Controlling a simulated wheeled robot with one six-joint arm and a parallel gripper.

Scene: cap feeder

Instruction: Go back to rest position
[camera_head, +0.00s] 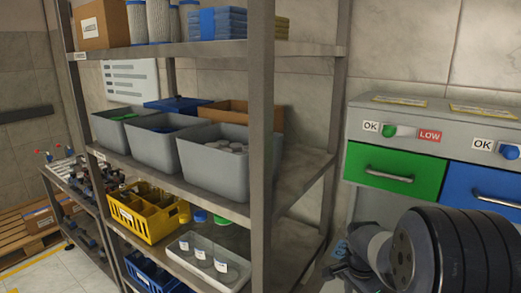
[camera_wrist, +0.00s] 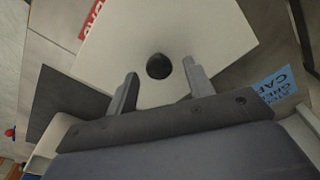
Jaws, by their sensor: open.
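My gripper (camera_wrist: 160,68) shows in the wrist view with its two grey fingers spread apart. Nothing is held between them. Beyond the fingertips is a pale panel (camera_wrist: 195,30) with a dark round hole (camera_wrist: 159,66), seen between the fingers. I cannot tell how far the panel is from the fingertips. In the head view my dark arm fills the lower right, in front of the cap feeder (camera_head: 356,133). The feeder has a green drawer (camera_head: 385,182) and a blue drawer (camera_head: 475,178), both looking shut.
A metal shelf rack (camera_head: 262,120) stands left of the feeder, its front post close to my arm. It holds grey bins (camera_head: 235,180), a yellow crate (camera_head: 150,228) and a tray of jars (camera_head: 195,275). A wooden pallet (camera_head: 15,240) lies far left.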

